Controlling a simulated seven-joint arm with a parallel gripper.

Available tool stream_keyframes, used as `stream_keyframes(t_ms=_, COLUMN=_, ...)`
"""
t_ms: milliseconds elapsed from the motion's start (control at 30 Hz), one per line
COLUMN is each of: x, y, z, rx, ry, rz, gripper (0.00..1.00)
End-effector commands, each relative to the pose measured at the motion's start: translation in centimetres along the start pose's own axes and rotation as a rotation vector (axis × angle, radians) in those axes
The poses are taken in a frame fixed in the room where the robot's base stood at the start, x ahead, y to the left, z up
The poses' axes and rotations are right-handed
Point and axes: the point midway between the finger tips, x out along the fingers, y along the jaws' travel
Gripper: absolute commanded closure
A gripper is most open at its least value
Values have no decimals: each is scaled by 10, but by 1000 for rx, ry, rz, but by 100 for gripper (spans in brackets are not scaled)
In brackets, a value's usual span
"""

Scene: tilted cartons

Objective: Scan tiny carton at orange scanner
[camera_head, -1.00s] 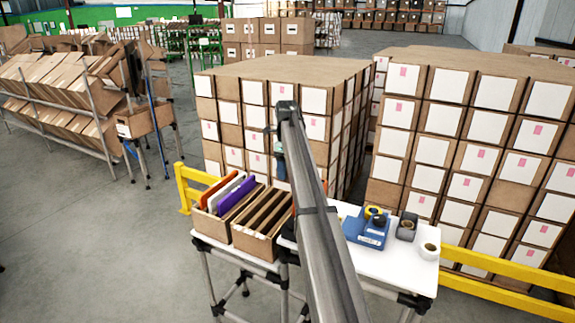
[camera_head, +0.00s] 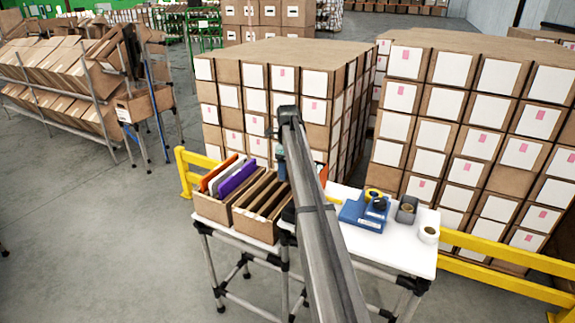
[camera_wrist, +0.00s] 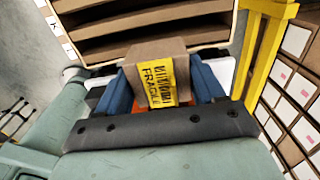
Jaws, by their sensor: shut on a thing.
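A tiny brown carton (camera_wrist: 150,58) with a yellow FRAGILE label sits between the blue fingers of my gripper (camera_wrist: 162,84) in the wrist view. The fingers are shut on its two sides, and the label faces the wrist camera. A little orange (camera_wrist: 170,103) shows just below the carton; I cannot tell whether it is the scanner. In the head view my arm hides the carton and most of the gripper. An orange patch (camera_head: 322,172) shows right of the arm there, its shape mostly hidden.
A white table (camera_head: 405,262) holds brown bins (camera_head: 258,228) with orange, white and purple folders, a blue tape dispenser (camera_head: 362,212) and a white roll (camera_head: 428,234). Stacked cartons (camera_head: 470,140) and a yellow rail (camera_head: 490,277) stand behind.

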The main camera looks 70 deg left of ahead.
Motion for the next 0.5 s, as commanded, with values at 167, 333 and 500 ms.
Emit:
stream_keyframes(t_ms=167, x=1, y=0, z=0, rx=0, ry=0, rz=0, gripper=58)
stream_keyframes(t_ms=333, x=1, y=0, z=0, rx=0, ry=0, rz=0, gripper=58)
stream_keyframes(t_ms=500, x=-4, y=0, z=0, rx=0, ry=0, rz=-1, gripper=58)
